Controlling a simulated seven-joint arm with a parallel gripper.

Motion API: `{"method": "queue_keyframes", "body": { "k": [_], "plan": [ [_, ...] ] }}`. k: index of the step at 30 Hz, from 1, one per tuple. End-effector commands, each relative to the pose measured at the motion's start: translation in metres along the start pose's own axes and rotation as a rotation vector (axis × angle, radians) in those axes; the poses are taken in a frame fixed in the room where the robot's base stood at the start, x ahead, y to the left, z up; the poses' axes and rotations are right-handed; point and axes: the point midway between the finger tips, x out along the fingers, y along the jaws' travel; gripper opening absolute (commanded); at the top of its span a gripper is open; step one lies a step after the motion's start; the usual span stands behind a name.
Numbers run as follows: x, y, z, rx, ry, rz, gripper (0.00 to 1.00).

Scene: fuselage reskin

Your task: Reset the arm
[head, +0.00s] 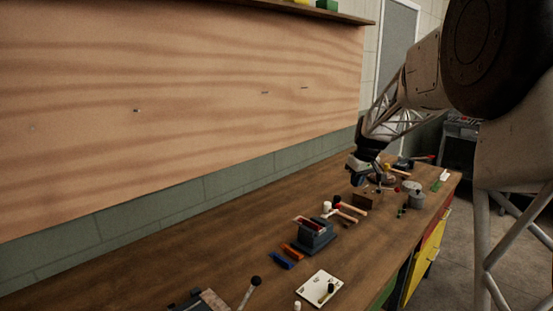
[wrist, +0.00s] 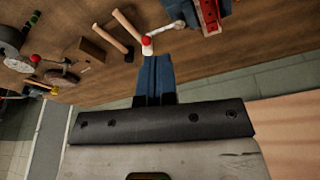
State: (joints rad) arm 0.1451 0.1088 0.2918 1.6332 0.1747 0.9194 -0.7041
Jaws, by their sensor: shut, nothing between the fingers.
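My gripper (head: 361,181) hangs above the far part of the workbench in the head view, at the end of my arm. In the wrist view my gripper (wrist: 154,66) shows as two blue fingers pressed together, with nothing held between them. Its tips point toward the bench top, near a white-headed mallet with a red ball in line with them. In the head view the fingers are small and partly dark.
The long wooden workbench (head: 225,232) holds a blue vise (head: 314,236), hammers (head: 350,208), a wooden block (head: 365,199), a grey can (head: 416,198) and a white plate (head: 320,287). A wooden panel (head: 180,100) stands behind it. Bare bench lies left of the vise.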

Motion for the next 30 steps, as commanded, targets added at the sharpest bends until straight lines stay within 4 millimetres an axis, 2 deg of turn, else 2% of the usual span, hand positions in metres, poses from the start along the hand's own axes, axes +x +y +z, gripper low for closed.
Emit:
{"method": "queue_keyframes", "body": {
  "k": [1, 6, 15, 24, 30],
  "plan": [
    [-0.01, -0.011, 0.009, 0.009, 0.0, 0.003, 0.0],
    [-0.035, -0.043, 0.038, 0.051, -0.005, 0.013, 0.0],
    [-0.072, -0.1, 0.096, 0.124, -0.011, 0.031, 0.0],
    [-0.099, -0.155, 0.159, 0.199, -0.014, 0.05, 0.0],
    [-0.109, -0.189, 0.205, 0.249, -0.016, 0.062, 0.0]
  ]
}}
